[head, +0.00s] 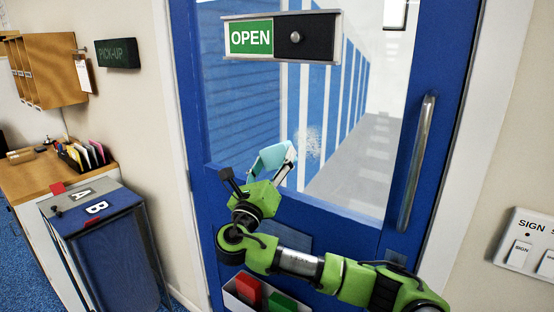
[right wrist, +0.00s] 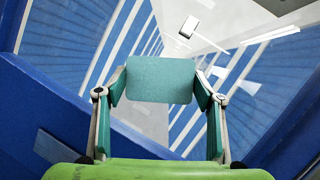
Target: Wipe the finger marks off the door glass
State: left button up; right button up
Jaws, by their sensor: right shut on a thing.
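The blue door (head: 206,195) has a large glass pane (head: 345,165). A whitish, speckled patch of finger marks (head: 312,140) shows on the glass, just right of the cloth. My right gripper (head: 278,165) is shut on a light blue-teal cloth (head: 270,157) at the lower left of the pane. In the right wrist view the cloth (right wrist: 160,80) sits flat and square between the two fingers, facing the glass. I cannot tell whether it touches the glass. The marks are not clear in the wrist view. My left gripper is out of view.
An OPEN sign (head: 283,38) is fixed across the upper door. A long metal handle (head: 416,165) stands upright at the right of the pane. A holder (head: 232,296) with red and green items is low on the door. A blue box (head: 110,250) and wooden counter (head: 30,180) are left.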

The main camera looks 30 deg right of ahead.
jog(key=shift+w+d+r+b, duration=0.1)
jog(key=shift+d+r+b, duration=0.05)
jog(key=shift+d+b, duration=0.65)
jog(key=shift+w+d+b, duration=0.25)
jog(key=shift+d, duration=0.2)
jog(key=shift+w+d+b, duration=0.2)
jog(key=shift+d, duration=0.25)
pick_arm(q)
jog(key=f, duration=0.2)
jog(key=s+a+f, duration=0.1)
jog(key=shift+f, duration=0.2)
pick_arm(e)
jog(key=shift+w+d, duration=0.25)
jog(key=shift+d, duration=0.35)
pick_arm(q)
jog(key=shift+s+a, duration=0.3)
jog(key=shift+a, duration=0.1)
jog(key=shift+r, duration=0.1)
pick_arm(e)
jog(key=shift+w+d, duration=0.3)
jog(key=shift+d, duration=0.35)
